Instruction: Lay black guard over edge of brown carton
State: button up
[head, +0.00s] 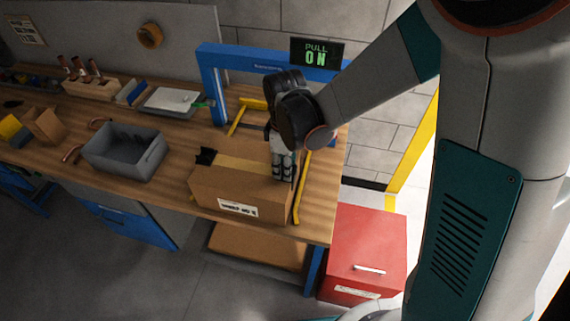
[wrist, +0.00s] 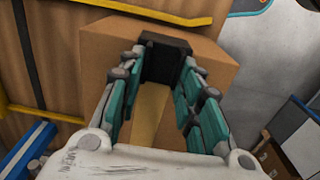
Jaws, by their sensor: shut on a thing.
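The brown carton (head: 238,188) stands closed on the workbench, with a tape strip along its top; it also fills the middle of the wrist view (wrist: 208,52). My gripper (head: 283,174) points down at the carton's right end. In the wrist view my gripper (wrist: 163,75) is shut on the black guard (wrist: 165,61), a dark angled piece between the fingertips. The guard is at the carton's edge where the tape ends. I cannot tell whether it rests on the carton. In the head view the fingers mostly hide the guard.
A small black piece (head: 206,156) is at the carton's left end. A yellow strip (head: 301,190) runs along the bench beside the carton's right end. A blue frame (head: 213,85) stands behind.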

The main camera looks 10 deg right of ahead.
jog(key=o, duration=1.1)
jog(key=shift+r, duration=0.1)
